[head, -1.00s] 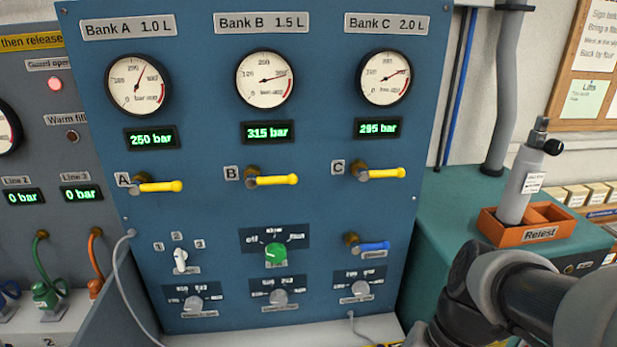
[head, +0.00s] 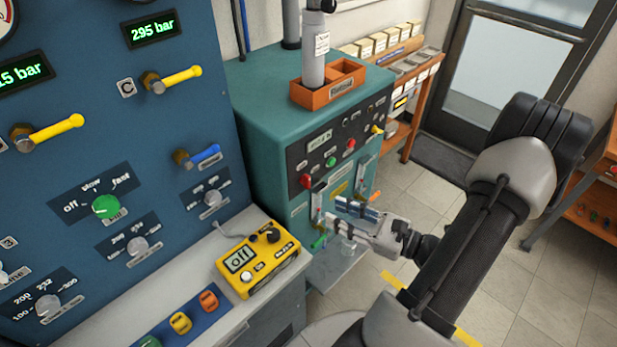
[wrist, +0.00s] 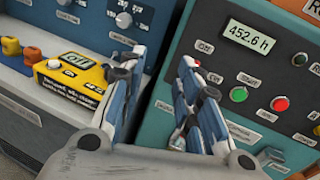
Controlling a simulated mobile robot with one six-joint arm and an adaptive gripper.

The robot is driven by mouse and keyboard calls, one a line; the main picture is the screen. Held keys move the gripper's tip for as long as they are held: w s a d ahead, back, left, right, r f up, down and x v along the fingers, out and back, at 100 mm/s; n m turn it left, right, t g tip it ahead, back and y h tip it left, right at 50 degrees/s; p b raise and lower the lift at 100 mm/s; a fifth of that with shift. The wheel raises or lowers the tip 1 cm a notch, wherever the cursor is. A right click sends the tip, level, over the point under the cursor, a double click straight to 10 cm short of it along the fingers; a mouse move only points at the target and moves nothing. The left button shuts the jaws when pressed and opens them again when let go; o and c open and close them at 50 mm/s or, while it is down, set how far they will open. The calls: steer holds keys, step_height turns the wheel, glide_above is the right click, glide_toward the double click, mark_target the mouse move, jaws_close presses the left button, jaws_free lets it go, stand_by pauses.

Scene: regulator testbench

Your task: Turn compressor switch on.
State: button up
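The compressor is the teal cabinet (head: 262,100) right of the blue panel in the head view. Its dark front strip has a small display, a green button (head: 331,162), a red button (head: 351,144) and a red knob (head: 306,181). The wrist view shows the display (wrist: 249,38) reading 452.6 h, the green button (wrist: 239,94) and the red button (wrist: 281,104). I cannot tell which control is the switch. My gripper (head: 342,213) is in front of the cabinet, below the buttons. Its fingers are apart and empty in the wrist view (wrist: 162,57). The right finger hides part of the cabinet front.
A yellow box (head: 257,260) with an "off" display sits on the grey bench left of my gripper. An orange tray (head: 330,88) with a grey cylinder stands on the cabinet. Levers and clear fittings are low on the cabinet front.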

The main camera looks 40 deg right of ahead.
mark_target(310, 181)
steer(key=s+d+f+m+t+h, duration=0.1)
steer(key=s+d+f+m+h, duration=0.2)
steer(key=d+m+h, duration=0.15)
steer(key=shift+n, duration=0.25)
steer(key=w+b, duration=0.1)
steer(key=w, duration=0.5)
steer(key=w+a+b, duration=0.1)
steer(key=w, duration=0.4)
steer(key=w+b, duration=0.1)
steer(key=w, duration=0.5)
steer(key=shift+w+a+r+b, duration=0.1)
steer(key=shift+w+a+b, duration=0.05)
steer(key=shift+w+b, duration=0.2)
steer(key=shift+c, duration=0.6)
jaws_close()
